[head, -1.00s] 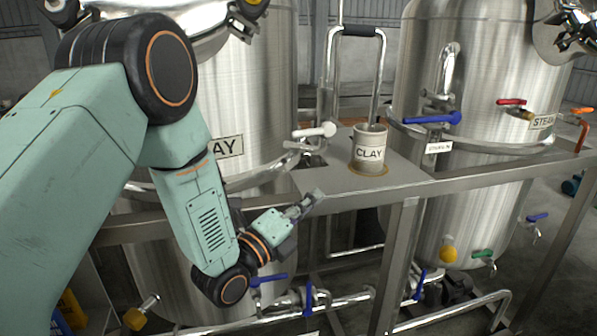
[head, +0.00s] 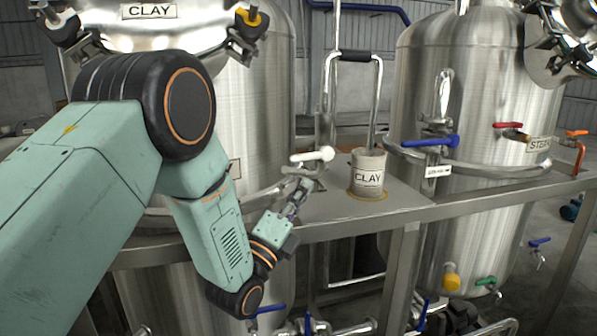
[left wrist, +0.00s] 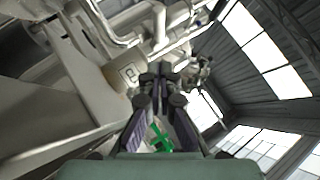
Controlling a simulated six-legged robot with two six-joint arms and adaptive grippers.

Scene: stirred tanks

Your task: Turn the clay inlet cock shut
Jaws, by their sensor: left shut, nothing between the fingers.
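The cock with a white lever (head: 314,157) sits on the pipe in front of the left tank (head: 150,12), which bears a CLAY plate. The lever lies nearly level, pointing right. My left gripper (head: 303,186) is shut and empty, its fingertips just below the cock's body and lever. I cannot tell whether they touch it. In the left wrist view the shut fingers (left wrist: 161,78) point toward pale pipework (left wrist: 158,25); the lever is not clear there. My right gripper is not in view.
A cup labelled CLAY (head: 368,172) stands on the metal shelf (head: 325,208) right of the cock. Blue (head: 432,142) and red (head: 508,125) levers are on the right tank (head: 480,75). A tall bent pipe (head: 330,90) rises behind the shelf.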

